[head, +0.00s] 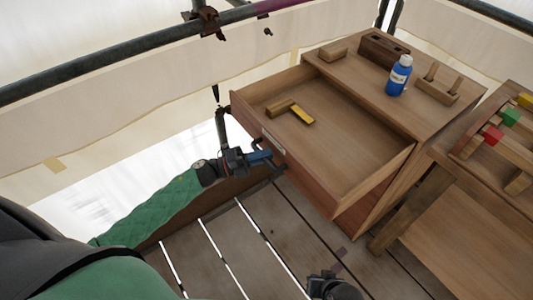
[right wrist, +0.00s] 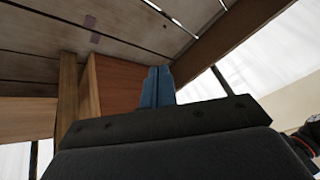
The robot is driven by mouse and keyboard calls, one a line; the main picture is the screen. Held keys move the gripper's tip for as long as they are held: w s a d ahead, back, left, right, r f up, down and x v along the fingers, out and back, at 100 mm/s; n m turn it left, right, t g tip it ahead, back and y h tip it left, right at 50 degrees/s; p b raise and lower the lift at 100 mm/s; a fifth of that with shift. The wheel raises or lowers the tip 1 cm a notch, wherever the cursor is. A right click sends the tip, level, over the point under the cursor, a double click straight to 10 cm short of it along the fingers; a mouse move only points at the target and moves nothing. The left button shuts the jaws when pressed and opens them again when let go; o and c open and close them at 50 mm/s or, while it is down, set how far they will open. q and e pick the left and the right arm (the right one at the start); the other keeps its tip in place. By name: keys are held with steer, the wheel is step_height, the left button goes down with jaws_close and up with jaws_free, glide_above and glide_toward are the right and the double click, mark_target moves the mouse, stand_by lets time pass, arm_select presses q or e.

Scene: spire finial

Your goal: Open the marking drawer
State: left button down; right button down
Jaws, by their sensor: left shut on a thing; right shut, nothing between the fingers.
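The marking drawer (head: 345,172) is pulled well out of the wooden cabinet (head: 395,103) in the head view, its open inside facing up. A wooden piece (head: 279,107) and a yellow-ended piece (head: 302,115) lie in it. My left gripper (head: 268,157) is at the drawer's front, below a small pale label (head: 272,141). It is shut on the drawer's handle, which the fingers hide. My right gripper (right wrist: 157,87) is shut and empty in the right wrist view, apart from the reddish cabinet or drawer face behind it.
On the cabinet top stand a blue bottle (head: 399,76), a dark wooden block with holes (head: 383,48), a small block (head: 333,52) and a pegged holder (head: 438,88). A bench with coloured blocks (head: 510,117) is at right. The plank floor (head: 250,245) has gaps.

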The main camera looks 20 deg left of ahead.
arm_select(q)
steer(key=c, duration=1.5)
jaws_free()
steer(key=shift+o, duration=0.7)
arm_select(e)
steer(key=shift+w+r, duration=0.1)
steer(key=shift+r, duration=0.1)
